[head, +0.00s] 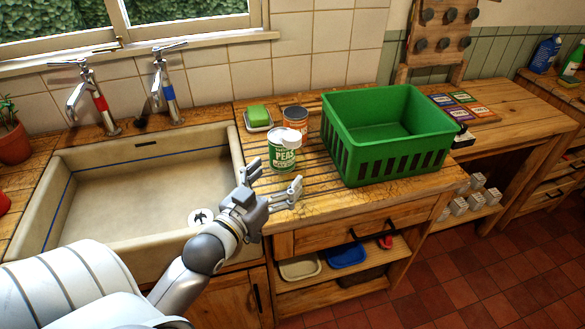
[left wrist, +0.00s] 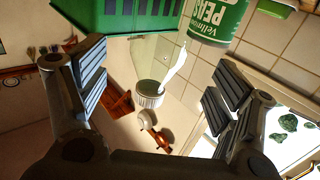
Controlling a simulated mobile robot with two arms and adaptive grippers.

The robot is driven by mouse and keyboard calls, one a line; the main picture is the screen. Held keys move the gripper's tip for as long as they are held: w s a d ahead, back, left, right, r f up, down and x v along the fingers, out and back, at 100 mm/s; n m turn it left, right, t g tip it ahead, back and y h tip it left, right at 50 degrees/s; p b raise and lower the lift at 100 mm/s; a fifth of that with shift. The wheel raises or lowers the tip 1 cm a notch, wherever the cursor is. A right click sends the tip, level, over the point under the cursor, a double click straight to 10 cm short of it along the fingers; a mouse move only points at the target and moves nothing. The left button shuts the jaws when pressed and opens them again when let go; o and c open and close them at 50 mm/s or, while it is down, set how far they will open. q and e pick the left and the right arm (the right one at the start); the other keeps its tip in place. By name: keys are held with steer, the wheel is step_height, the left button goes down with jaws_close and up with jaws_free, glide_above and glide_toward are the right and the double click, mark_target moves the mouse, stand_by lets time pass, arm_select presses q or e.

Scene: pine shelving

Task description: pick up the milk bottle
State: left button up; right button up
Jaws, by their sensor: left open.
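I make out no milk bottle in either view. My left gripper (head: 273,181) is open and empty over the front of the wooden drainer, with its fingers pointing toward a green and white peas can (head: 284,150). The can stands upright just beyond the fingertips, apart from them as far as I can tell. In the left wrist view my left gripper (left wrist: 158,88) has its fingers spread wide, and the peas can (left wrist: 215,18) shows at the top, beyond the fingers. My right gripper is not in view.
A green crate (head: 345,160) stands right of the peas can. An orange-labelled can (head: 296,118) and green soap (head: 259,112) on a dish are behind it. The sink (head: 130,190) with two taps is at left. Blue and green bottles (head: 545,54) stand far right.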

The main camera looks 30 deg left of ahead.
mark_target(284, 170)
arm_select(q)
steer(key=shift+w+r+p, duration=0.1)
steer(key=shift+w+p, duration=0.25)
steer(key=shift+w, duration=0.9)
steer(key=w+p, duration=0.1)
steer(key=w, duration=0.2)
steer(key=shift+w, duration=0.65)
steer(key=shift+s, duration=0.1)
steer(key=c, duration=1.3)
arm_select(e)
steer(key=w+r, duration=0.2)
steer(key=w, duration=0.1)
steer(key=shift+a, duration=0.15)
